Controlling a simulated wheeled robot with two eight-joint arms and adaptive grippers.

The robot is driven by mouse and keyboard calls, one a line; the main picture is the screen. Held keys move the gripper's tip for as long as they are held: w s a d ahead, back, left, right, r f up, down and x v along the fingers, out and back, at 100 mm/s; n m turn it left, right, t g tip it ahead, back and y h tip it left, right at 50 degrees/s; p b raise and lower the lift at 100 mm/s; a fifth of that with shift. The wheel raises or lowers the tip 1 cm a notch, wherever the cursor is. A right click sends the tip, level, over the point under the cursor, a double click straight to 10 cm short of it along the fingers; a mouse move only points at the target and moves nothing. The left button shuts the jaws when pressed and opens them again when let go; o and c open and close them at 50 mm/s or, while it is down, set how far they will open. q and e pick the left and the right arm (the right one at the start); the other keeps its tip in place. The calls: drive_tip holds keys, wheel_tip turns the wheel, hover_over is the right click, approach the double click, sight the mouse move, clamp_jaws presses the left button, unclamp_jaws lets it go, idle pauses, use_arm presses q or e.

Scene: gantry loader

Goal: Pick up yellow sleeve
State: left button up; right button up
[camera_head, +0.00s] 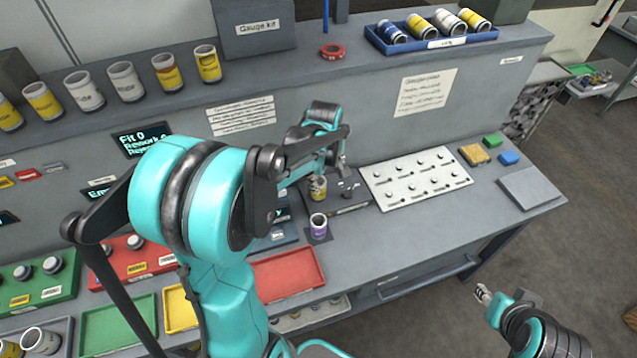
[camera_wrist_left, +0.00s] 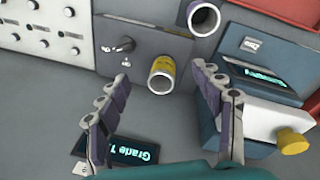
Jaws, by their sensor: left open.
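The yellow sleeve (camera_head: 318,190) stands upright on a dark plate (camera_head: 349,209) on the bench, under the end of my left arm. In the left wrist view the yellow sleeve (camera_wrist_left: 160,82) is a short hollow tube with a pale rim. My left gripper (camera_wrist_left: 163,77) is open, with one finger on each side of the sleeve in that view and a visible gap to both. In the head view the left gripper (camera_head: 330,172) is partly hidden by its own arm. My right gripper (camera_head: 482,292) is empty at the lower right, off the bench's front edge; its jaw opening is unclear.
A purple-marked sleeve (camera_head: 318,226) stands close in front, also in the left wrist view (camera_wrist_left: 203,18). A white knobbed panel (camera_head: 415,180) lies to the right. A red tray (camera_head: 287,275) is nearer the front.

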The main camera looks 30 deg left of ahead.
use_arm(q)
drive_tip(key=w+a+f+n, duration=0.1)
drive_tip(key=w+a+f+n+g+p, duration=0.1)
drive_tip(key=a+f+n, duration=0.1)
drive_tip(key=w+a+f+n+p, duration=0.1)
drive_tip(key=f+n, duration=0.1)
drive_tip(key=shift+a+f+g, duration=0.25)
drive_tip(key=shift+a+g, duration=0.15)
drive_tip(key=f, duration=0.5)
drive_tip(key=f+b, duration=0.1)
drive_tip(key=f, duration=0.1)
drive_tip(key=shift+w+f, duration=0.2)
drive_tip(key=shift+w, duration=0.2)
clamp_jaws()
drive_tip(key=shift+r, duration=0.1)
